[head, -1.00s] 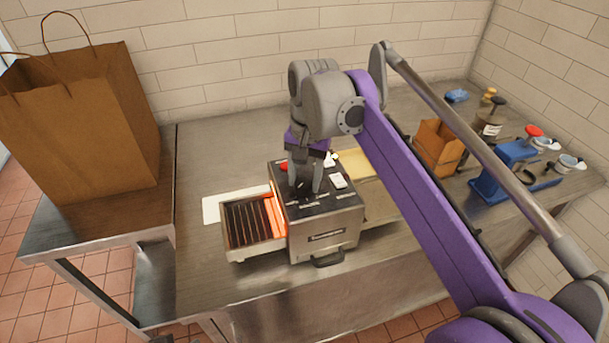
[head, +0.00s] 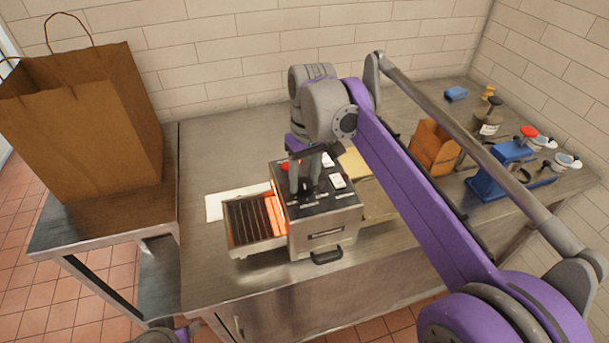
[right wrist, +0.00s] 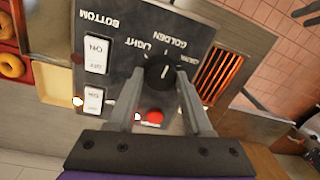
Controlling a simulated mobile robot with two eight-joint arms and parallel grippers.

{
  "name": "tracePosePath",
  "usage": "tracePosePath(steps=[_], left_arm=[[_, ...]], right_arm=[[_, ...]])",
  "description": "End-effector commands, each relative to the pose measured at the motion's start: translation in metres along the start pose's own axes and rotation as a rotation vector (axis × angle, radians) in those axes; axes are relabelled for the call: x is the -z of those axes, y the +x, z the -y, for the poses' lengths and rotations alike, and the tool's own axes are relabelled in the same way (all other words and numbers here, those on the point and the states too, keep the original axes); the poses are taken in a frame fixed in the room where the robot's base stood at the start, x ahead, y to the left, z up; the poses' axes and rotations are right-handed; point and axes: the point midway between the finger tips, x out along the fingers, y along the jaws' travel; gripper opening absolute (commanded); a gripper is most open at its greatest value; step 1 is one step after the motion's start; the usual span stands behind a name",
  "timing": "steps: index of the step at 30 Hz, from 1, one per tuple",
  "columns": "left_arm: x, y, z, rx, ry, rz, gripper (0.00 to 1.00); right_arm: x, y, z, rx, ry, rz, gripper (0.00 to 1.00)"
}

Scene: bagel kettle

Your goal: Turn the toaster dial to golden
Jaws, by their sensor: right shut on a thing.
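The toaster (head: 335,222) stands on the steel counter, its dark control panel on top. The black dial (right wrist: 158,72) with a white pointer line is on that panel, among the labels LIGHT, GOLDEN and a partly covered third one. The pointer is toward the GOLDEN side; its exact alignment is hard to tell. My right gripper (head: 304,188) reaches down from above, its two fingers shut on the dial, one on each side, as the right wrist view shows (right wrist: 160,84).
White switches (right wrist: 95,54) and a red light (right wrist: 154,116) sit near the dial. A wire rack (head: 252,220) juts from the toaster's left side. A paper bag (head: 85,125) stands on the left table. A wooden holder (head: 433,148) and blue stand (head: 490,175) are at right.

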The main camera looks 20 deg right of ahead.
Motion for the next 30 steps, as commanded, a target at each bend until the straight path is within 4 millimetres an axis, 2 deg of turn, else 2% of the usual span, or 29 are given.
tracePosePath(steps=[9, 23, 24, 28, 30], left_arm=[[0.0025, -0.0021, 0.0, 0.0, 0.0, -0.002, 0.5], [0.0026, -0.0021, 0.0, 0.0, 0.0, -0.002, 0.5], [0.0026, -0.0021, 0.0, 0.0, 0.0, -0.002, 0.5], [0.0026, -0.0022, 0.0, 0.0, 0.0, -0.002, 0.5], [0.0026, -0.0022, 0.0, 0.0, 0.0, -0.002, 0.5]], right_arm=[[0.0004, 0.0, 0.0003, 0.0, -0.09, 0.006, 0.0], [0.0003, 0.0004, 0.0003, 0.001, -0.1, 0.007, 0.0], [0.0003, 0.0004, 0.0003, 0.001, -0.1, 0.007, 0.56], [0.0003, 0.0003, 0.0003, 0.0, -0.099, 0.007, 0.79], [0.0003, 0.0003, 0.0003, 0.0, -0.099, 0.007, 0.8]])
